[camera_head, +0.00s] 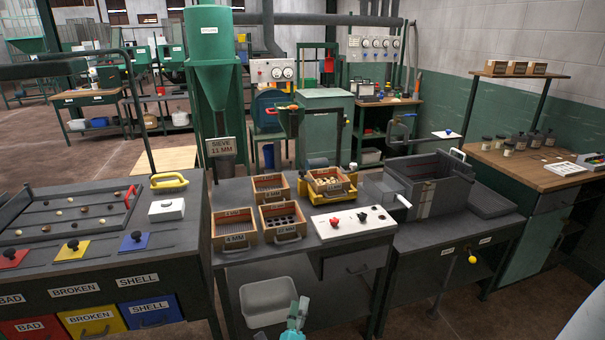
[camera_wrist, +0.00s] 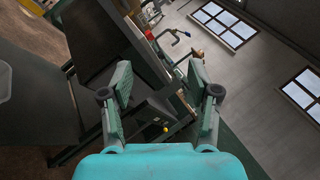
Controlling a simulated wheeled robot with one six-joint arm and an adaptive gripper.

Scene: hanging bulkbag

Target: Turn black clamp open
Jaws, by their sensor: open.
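I cannot clearly make out a black clamp in either view. A dark curved, clamp-like fitting (camera_head: 401,127) with a blue end stands at the back, right of the grey-green cabinet. A similar curved shape (camera_wrist: 166,42) shows small in the wrist view, beyond the fingertips. No hanging bag is clearly visible. My gripper (camera_head: 295,312) is at the bottom middle of the head view, in front of the benches and far from that fitting. In the wrist view my gripper (camera_wrist: 161,85) has its two fingers spread wide, with nothing between them.
A white bin (camera_head: 268,302) sits low, just left of my gripper. The middle bench carries wooden sieve boxes (camera_head: 283,222) and a white panel (camera_head: 353,223) with red and black knobs. A grey crate (camera_head: 430,180) stands on the right bench. A green hopper (camera_head: 210,60) rises behind.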

